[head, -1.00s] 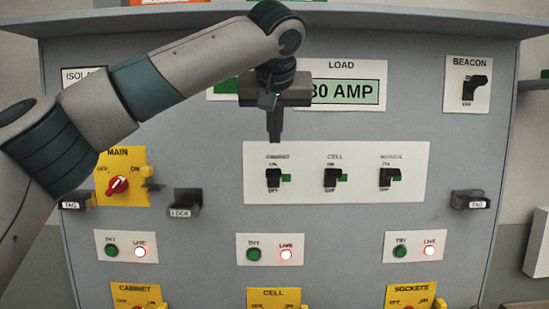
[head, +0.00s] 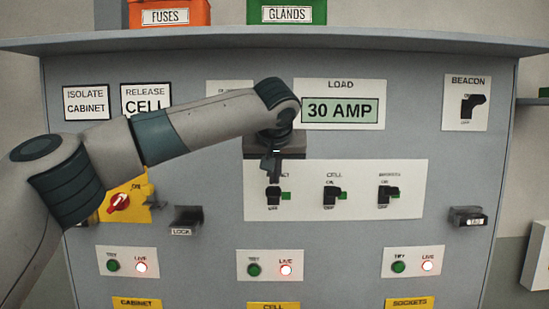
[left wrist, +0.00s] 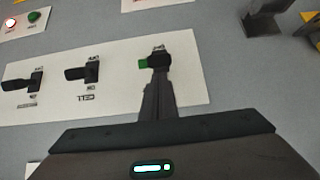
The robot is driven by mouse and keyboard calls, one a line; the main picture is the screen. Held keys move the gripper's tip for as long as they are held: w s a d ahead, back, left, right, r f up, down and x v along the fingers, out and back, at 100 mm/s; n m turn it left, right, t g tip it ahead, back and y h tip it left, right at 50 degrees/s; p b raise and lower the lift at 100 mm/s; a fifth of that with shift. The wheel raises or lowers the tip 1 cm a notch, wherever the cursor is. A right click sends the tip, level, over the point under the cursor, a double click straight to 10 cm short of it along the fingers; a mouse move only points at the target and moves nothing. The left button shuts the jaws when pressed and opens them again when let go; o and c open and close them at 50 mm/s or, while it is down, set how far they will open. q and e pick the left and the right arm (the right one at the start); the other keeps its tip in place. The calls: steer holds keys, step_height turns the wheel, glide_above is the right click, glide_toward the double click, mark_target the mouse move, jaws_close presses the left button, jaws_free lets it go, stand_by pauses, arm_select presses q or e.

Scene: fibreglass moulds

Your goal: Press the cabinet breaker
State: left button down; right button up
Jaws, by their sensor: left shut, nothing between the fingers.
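The cabinet breaker (head: 273,201) is a small black switch with a green tab at its right, leftmost of three on a white plate (head: 345,212). My left gripper (head: 271,178) is shut and empty, its fingertips pointing down at the top of this breaker. In the left wrist view the fingers (left wrist: 158,85) reach up to the black breaker (left wrist: 177,62) and its green tab. They cover part of it, and I cannot tell whether they touch. The cabinet word on its label is partly hidden. My right gripper is not in view.
The cell breaker (head: 333,196) and sockets breaker (head: 386,196) sit to the right. A LOCK holder (head: 186,219) and a tag holder (head: 467,217) jut from the panel. The load display (head: 340,111) reads 30 AMP. Live lamps below are lit.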

arm_select(q)
steer(key=shift+w+f, duration=0.5)
